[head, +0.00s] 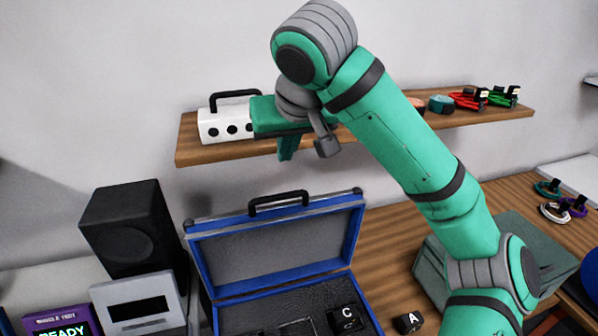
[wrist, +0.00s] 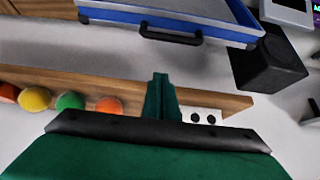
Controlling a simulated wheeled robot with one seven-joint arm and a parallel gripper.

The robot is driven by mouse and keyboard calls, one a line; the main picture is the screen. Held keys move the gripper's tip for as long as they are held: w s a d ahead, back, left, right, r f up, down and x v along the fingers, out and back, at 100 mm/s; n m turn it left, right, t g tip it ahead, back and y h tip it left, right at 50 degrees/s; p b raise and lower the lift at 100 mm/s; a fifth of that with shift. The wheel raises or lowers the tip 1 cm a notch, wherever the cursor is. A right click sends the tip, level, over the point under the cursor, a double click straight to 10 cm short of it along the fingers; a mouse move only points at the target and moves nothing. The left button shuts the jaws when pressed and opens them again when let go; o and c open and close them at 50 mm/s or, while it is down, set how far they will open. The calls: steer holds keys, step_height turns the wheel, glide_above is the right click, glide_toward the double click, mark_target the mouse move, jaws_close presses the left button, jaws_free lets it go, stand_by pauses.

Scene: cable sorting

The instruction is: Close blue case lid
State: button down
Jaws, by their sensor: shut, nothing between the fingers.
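The blue case stands on the desk with its lid (head: 272,243) open and raised, tilted back toward the wall. The lid has a blue rim, a grey lining and a black handle (head: 278,203) on its top edge. The case's lower part (head: 213,318) is cut off by the bottom of the head view. My gripper (head: 287,150) is shut and empty, above and behind the raised lid, in front of the shelf. In the wrist view, my shut fingers (wrist: 160,82) point toward the lid (wrist: 190,18) and its handle (wrist: 170,36), with a gap between.
A wooden shelf (head: 225,152) carries a white box (head: 218,124) and several coiled cables. A black speaker (head: 130,230) stands left of the case. A black block marked C (head: 345,318) is inside the case; one marked A (head: 408,322) lies on the desk to its right.

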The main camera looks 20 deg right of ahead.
steer(key=w+f, duration=0.1)
steer(key=f, duration=0.1)
steer(key=w+f, duration=0.1)
steer(key=f, duration=0.2)
steer(key=w+f, duration=0.1)
steer(key=f, duration=0.2)
steer(key=shift+f, duration=0.25)
steer(key=shift+s+f, duration=0.25)
steer(key=shift+s, duration=0.45)
steer(key=shift+d, duration=0.15)
